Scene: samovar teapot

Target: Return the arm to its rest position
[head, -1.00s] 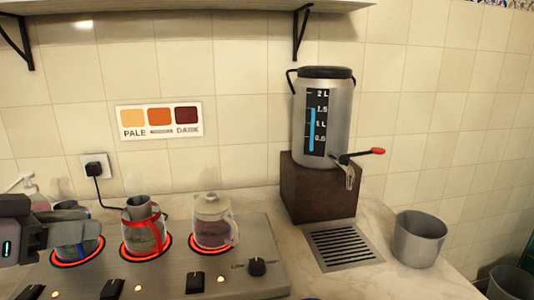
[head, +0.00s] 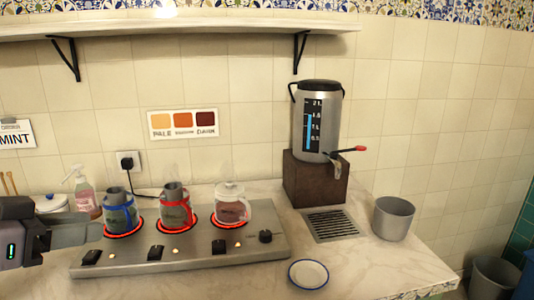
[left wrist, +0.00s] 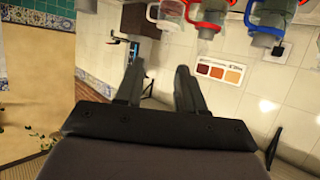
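My left gripper (left wrist: 160,72) is open, with a clear gap between its two fingers in the left wrist view. Nothing is between them. In the head view the left gripper (head: 92,234) comes in from the left edge, in front of the hot plate's left end and near the blue-banded glass pot (head: 121,215). I cannot tell there whether it touches anything. A red-banded pot (head: 175,210) and a plain lidded glass pot (head: 231,207) stand on the other glowing burners. The pots also show upside down in the left wrist view. My right gripper is not in view.
The samovar (head: 322,125) stands on a brown block (head: 313,182) behind a drain grille (head: 331,224). A grey bucket (head: 393,219) is to its right. A white saucer (head: 309,274) lies near the counter's front. A shelf (head: 180,28) runs above.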

